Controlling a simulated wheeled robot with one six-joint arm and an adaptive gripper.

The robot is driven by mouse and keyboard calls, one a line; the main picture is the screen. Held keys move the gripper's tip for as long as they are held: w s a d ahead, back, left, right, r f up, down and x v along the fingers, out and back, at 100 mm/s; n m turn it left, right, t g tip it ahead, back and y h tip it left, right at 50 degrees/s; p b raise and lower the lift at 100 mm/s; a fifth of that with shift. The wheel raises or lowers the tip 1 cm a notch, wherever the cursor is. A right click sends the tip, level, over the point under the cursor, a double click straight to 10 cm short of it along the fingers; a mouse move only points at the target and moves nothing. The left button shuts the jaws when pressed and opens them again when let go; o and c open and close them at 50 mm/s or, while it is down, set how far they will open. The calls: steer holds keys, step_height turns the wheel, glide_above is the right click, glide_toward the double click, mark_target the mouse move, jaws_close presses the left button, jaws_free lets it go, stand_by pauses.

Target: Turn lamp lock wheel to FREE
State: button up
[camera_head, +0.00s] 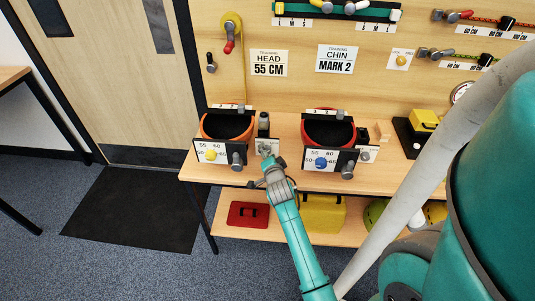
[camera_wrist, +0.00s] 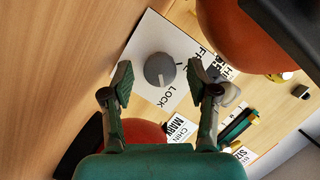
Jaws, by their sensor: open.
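The lamp lock wheel (camera_wrist: 159,69) is a round grey knob on a white plate (camera_wrist: 146,40) in the wrist view. The plate carries the word LOCK and a partly hidden word starting with F. A short dark mark lies at the knob's right side; which word the wheel is set to I cannot tell. My gripper (camera_wrist: 159,84) is open, with one finger on each side of the knob and no clear contact. In the head view my gripper (camera_head: 268,168) is in front of the small white plate (camera_head: 266,147) between two helmets, and hides part of it.
An orange helmet (camera_head: 228,125) stands left of my gripper and a red helmet (camera_head: 328,128) right, each behind a dial plate with a grey knob. Open floor lies in front.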

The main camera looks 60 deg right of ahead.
jaws_close()
steer(key=shift+n, duration=0.4)
steer(key=n+g, duration=0.1)
steer(key=n, duration=0.1)
steer(key=n+g, duration=0.1)
steer(key=n, duration=0.1)
steer(key=shift+w+a+r+g, duration=0.1)
steer(key=shift+w+r+g, duration=0.05)
steer(key=shift+w+g, duration=0.15)
steer(key=shift+n+g+h, duration=0.4)
steer(key=shift+n+g, duration=0.4)
steer(key=shift+n, duration=0.4)
steer(key=shift+n+g, duration=0.7)
steer(key=shift+n, duration=0.5)
steer(key=shift+h, duration=0.3)
